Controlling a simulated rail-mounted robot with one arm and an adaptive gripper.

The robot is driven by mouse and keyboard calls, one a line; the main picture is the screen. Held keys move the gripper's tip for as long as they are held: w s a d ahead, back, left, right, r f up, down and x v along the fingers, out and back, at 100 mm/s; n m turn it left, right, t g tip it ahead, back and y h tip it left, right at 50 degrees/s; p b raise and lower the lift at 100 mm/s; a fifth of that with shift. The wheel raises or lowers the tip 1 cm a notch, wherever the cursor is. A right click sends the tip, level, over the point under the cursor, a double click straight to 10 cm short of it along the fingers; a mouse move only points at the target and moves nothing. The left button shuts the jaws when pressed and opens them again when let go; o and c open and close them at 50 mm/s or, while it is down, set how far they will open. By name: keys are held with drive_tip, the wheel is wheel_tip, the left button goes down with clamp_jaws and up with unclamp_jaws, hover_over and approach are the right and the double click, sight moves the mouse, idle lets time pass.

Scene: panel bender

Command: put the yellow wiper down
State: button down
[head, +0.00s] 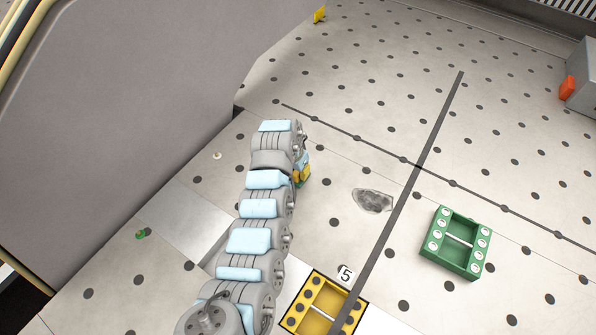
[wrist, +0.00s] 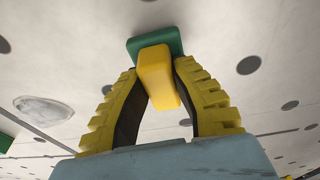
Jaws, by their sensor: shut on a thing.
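The yellow wiper (wrist: 156,68) shows in the wrist view as a yellow block-like handle with a green part at its far end. My gripper (wrist: 155,82) has its two yellow ribbed fingers shut on the handle. The green part extends beyond the fingertips, with the pale perforated surface behind it. I cannot tell whether it touches that surface. In the head view, my gripper (head: 302,172) is a small yellow patch beside my arm, above the pale plate. The wiper is not clearly visible there because my arm hides most of that area.
A yellow frame (head: 292,321) beside a "5" tag lies at the bottom. A green studded holder (head: 456,266) stands at right. A grey smudge (head: 372,200) marks the pale plate (head: 330,130). A dark strip (head: 428,140) crosses it. A large grey panel (head: 120,110) rises at left.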

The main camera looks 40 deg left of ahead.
drive_tip(key=shift+f, duration=0.25)
drive_tip(key=c, duration=1)
unclamp_jaws()
drive_tip(key=shift+r, duration=0.15)
drive_tip(key=shift+v, duration=1)
drive_tip(key=v, duration=1)
